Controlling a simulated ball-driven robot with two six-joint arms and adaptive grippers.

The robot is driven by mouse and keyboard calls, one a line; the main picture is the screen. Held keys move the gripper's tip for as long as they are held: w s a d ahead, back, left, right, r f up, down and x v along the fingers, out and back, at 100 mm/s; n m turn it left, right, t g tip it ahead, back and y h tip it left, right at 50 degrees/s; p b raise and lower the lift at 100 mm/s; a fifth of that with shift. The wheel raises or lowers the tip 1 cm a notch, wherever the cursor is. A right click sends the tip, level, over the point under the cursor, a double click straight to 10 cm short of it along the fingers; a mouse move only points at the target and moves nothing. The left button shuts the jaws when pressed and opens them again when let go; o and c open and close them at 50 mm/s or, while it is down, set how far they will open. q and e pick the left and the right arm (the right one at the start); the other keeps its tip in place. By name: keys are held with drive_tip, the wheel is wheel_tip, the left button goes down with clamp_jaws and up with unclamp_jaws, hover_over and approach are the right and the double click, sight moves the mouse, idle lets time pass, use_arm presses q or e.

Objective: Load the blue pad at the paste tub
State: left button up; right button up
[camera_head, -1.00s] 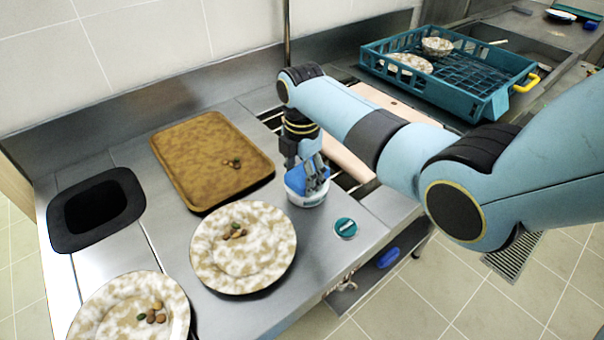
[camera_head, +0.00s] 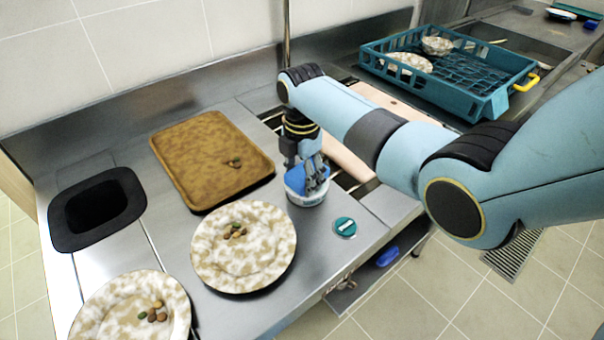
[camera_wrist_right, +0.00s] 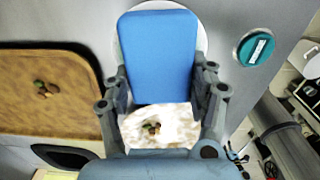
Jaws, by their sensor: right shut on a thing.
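My right gripper (camera_head: 316,180) is shut on the blue pad (camera_head: 297,177) at the white paste tub (camera_head: 306,200). The tub stands on the steel counter, right of the tray, with a blue label band. In the right wrist view the flat blue pad (camera_wrist_right: 158,55) lies between my fingers (camera_wrist_right: 162,88) and covers most of the tub's mouth; the tub's white rim (camera_wrist_right: 201,38) shows around it. The paste, and whether the pad's lower face touches it, are hidden. My left gripper is not in view.
A teal lid-like disc (camera_head: 345,227) lies right of the tub. A brown tray (camera_head: 190,150) and two mottled plates (camera_head: 225,268) (camera_head: 90,305) carry food scraps. A black-rimmed bin opening (camera_head: 65,235) is at left. A teal dish rack (camera_head: 480,105) stands at back right.

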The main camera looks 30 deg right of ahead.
sight(302, 174)
drive_tip(key=shift+r+p, duration=2.6)
drive_tip(key=shift+p, duration=0.15)
drive_tip(key=shift+r, duration=0.9)
